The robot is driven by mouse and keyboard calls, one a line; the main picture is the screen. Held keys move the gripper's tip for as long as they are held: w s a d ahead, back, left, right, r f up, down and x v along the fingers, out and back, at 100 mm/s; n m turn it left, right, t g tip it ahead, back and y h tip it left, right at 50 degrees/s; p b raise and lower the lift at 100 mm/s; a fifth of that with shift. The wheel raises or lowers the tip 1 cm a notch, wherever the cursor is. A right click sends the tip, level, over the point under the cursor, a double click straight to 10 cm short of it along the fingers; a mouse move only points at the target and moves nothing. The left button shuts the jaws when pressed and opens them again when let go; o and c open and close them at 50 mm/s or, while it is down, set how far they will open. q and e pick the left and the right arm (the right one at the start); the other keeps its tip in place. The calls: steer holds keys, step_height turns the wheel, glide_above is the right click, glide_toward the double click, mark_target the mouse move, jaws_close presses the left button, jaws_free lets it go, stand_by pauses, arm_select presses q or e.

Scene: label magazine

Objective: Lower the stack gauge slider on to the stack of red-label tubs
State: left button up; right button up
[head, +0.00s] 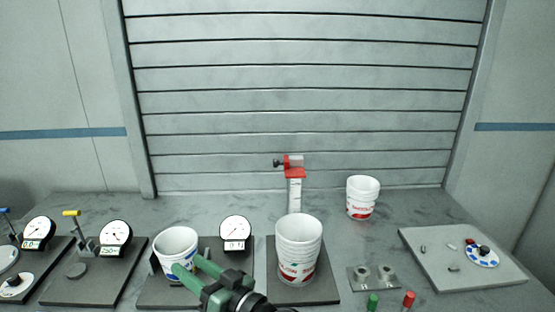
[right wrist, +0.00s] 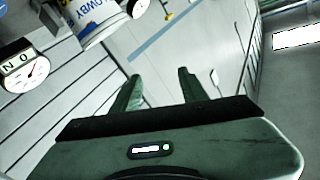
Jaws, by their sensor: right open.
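The stack of red-label tubs (head: 299,252) stands upright on a dark base plate (head: 322,291) in the middle of the head view. Behind it rises the stack gauge, a white scale post (head: 294,197). Its red slider (head: 294,172), with a dark knob (head: 278,163) on its left, sits near the top of the post, above the stack's rim. My right gripper (head: 188,263) has green fingers, open and apart, in front of a blue-label tub (head: 176,242) left of the stack. In the right wrist view nothing shows between the fingers (right wrist: 160,75). My left gripper is not in view.
A second, shorter red-label stack (head: 361,200) stands behind to the right. Dial gauges (head: 236,230) and fixtures line the left. A grey board with knobs (head: 500,278) lies right. A small metal plate (head: 373,283) and green and red pegs (head: 408,300) are at front right.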

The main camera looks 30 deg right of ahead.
mark_target(289, 166)
steer(key=w+d+r+m+t+h, duration=0.3)
steer(key=d+r+m+h, duration=0.3)
steer(key=r, duration=0.1)
steer(key=w+d+r+m+t+h, duration=0.3)
steer(key=w+d+r+m+h, duration=0.1)
steer(key=d+r+m+h, duration=0.3)
steer(key=w+d+f+m+g+h+p, duration=0.1)
steer(key=w+d+m+g+h, duration=0.3)
steer(key=d+m+g, duration=0.2)
steer(key=w+d+f+m+g+h+p, duration=0.1)
steer(key=w+d+m+g+h, duration=0.2)
steer(key=d+m+g, duration=0.3)
steer(key=d+m+h, duration=0.1)
steer(key=d+m, duration=0.2)
steer(key=d, duration=0.4)
steer(key=shift+w+f+m+g, duration=0.35)
steer(key=shift+f+m+g, duration=0.05)
